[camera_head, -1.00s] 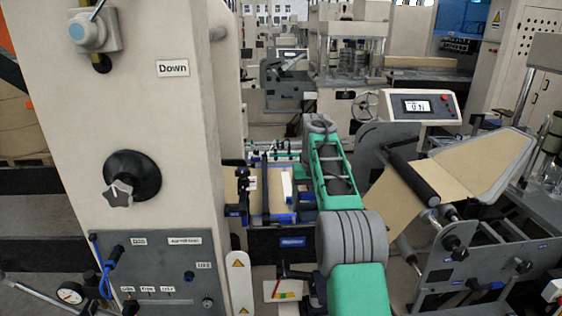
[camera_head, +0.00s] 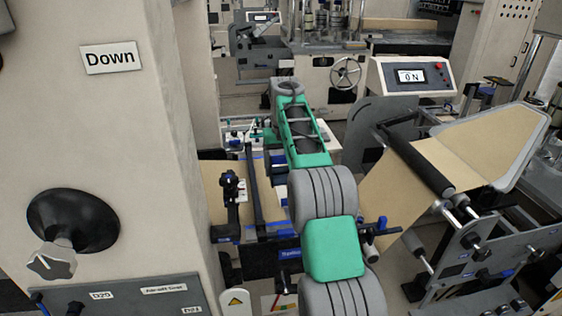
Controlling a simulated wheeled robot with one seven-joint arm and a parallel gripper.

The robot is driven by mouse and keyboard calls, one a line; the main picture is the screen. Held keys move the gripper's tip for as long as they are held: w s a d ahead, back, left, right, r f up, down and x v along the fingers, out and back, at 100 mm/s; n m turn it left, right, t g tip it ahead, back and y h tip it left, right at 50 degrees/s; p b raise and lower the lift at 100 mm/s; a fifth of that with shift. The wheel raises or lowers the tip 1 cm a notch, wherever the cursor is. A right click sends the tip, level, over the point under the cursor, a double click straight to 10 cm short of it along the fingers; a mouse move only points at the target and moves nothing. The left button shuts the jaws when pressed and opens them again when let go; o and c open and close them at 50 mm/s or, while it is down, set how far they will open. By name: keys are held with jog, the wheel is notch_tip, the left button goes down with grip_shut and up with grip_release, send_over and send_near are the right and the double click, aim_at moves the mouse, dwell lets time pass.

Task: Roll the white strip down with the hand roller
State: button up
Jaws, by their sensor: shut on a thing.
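My arm, green and grey, reaches from the bottom of the head view over the splice table (camera_head: 268,205). My gripper (camera_head: 279,160) shows only in part, as a dark and blue shape at the left of the forearm. It is shut, but its fingertips and the hand roller are hidden by the arm. I cannot make out the white strip, as the arm covers that part of the table. Brown kraft web (camera_head: 232,185) lies on the table to the left of the arm.
A beige machine column (camera_head: 120,130) with a "Down" label and a black knob (camera_head: 72,222) stands close on the left. A screen panel (camera_head: 412,76) and a kraft web over a dark roller (camera_head: 418,166) stand on the right. A white tray (camera_head: 236,130) lies behind the table.

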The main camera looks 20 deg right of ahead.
jog(key=shift+f+b, duration=1.45)
jog(key=shift+f, duration=1.35)
jog(key=shift+f, duration=0.4)
